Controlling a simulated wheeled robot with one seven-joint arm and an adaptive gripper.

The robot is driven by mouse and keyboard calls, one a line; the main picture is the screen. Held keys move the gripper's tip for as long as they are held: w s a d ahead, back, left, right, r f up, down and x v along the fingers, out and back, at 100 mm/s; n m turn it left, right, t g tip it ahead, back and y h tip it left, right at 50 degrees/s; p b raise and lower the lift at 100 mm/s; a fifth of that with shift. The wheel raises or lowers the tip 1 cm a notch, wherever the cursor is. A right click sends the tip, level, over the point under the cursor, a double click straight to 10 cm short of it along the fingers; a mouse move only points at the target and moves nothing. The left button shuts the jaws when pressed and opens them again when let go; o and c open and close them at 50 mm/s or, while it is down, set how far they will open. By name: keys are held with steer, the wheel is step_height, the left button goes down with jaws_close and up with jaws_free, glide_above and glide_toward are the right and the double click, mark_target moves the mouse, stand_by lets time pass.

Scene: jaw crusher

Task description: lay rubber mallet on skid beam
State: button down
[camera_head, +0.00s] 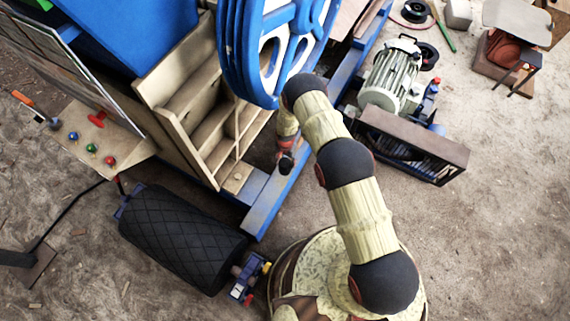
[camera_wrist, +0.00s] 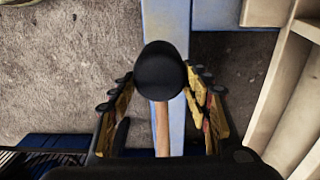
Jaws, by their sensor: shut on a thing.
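The rubber mallet shows in the wrist view with a round black head (camera_wrist: 160,70) and a light wooden handle (camera_wrist: 161,128). My gripper (camera_wrist: 160,97) is shut on the mallet, with a yellow-and-black finger on each side and the head toward the tips. The blue skid beam (camera_wrist: 166,20) runs behind the mallet in the wrist view; I cannot tell whether they touch. In the head view the skid beam (camera_head: 270,203) runs along the crusher's base, with the end of my arm over it.
A motor (camera_head: 392,75) and a dark slatted guard (camera_head: 412,145) are on the right. A black roller (camera_head: 183,238) lies lower left. Bare ground is at the right.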

steer(key=w+f+b, duration=0.1)
steer(key=w+f, duration=0.2)
steer(key=shift+f, duration=0.1)
steer(key=shift+f+b, duration=0.95)
steer(key=shift+f, duration=0.5)
steer(key=shift+f, duration=0.1)
steer(key=c, duration=0.9)
jaws_free()
steer(key=shift+s, duration=0.1)
step_height(320, 180, up, 8)
steer(key=p, duration=0.3)
steer(key=shift+f, duration=0.15)
